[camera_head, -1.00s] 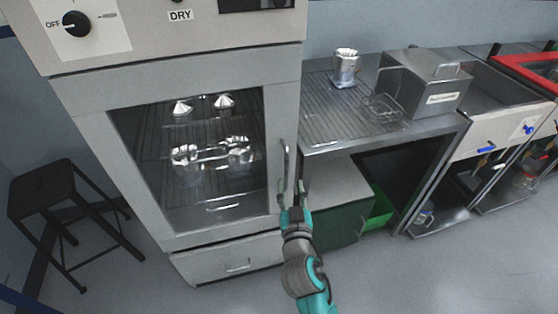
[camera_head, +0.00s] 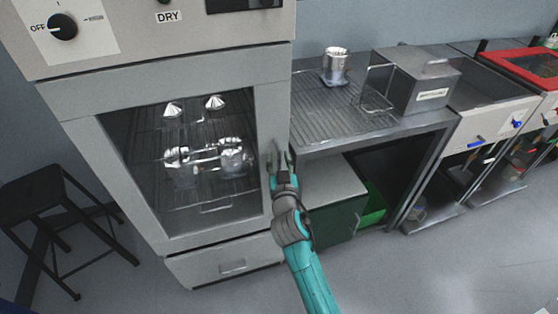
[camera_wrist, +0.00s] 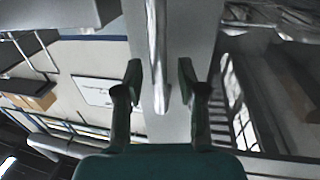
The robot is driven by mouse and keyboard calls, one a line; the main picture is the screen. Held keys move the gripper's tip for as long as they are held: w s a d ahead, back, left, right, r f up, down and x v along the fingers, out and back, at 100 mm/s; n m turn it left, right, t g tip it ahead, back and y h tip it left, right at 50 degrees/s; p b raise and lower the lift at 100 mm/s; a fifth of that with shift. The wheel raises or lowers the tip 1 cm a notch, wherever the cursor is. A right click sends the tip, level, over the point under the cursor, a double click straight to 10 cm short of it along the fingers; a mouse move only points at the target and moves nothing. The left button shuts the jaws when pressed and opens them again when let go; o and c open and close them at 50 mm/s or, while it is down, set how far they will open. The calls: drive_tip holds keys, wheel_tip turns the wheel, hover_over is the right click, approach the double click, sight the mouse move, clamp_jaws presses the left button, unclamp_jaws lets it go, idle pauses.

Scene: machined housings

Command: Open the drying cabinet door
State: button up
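The drying cabinet door (camera_head: 185,83) is a pale grey frame around a dark window, and it looks closed. Its vertical metal handle (camera_wrist: 157,50) runs down the middle of the wrist view, against the pale door edge. My gripper (camera_wrist: 159,78) is open, with one dark finger on each side of the handle bar. A gap shows between the bar and each finger, so it is not clamped. In the head view my gripper (camera_head: 281,155) is at the door's right edge and covers most of the handle.
Shiny metal parts (camera_head: 233,156) sit on racks behind the window. A closed drawer (camera_head: 225,262) is below the door. A metal bench (camera_head: 318,110) stands close to the right, and a black stool (camera_head: 50,195) is at the left. Open floor lies in front.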

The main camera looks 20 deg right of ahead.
clamp_jaws()
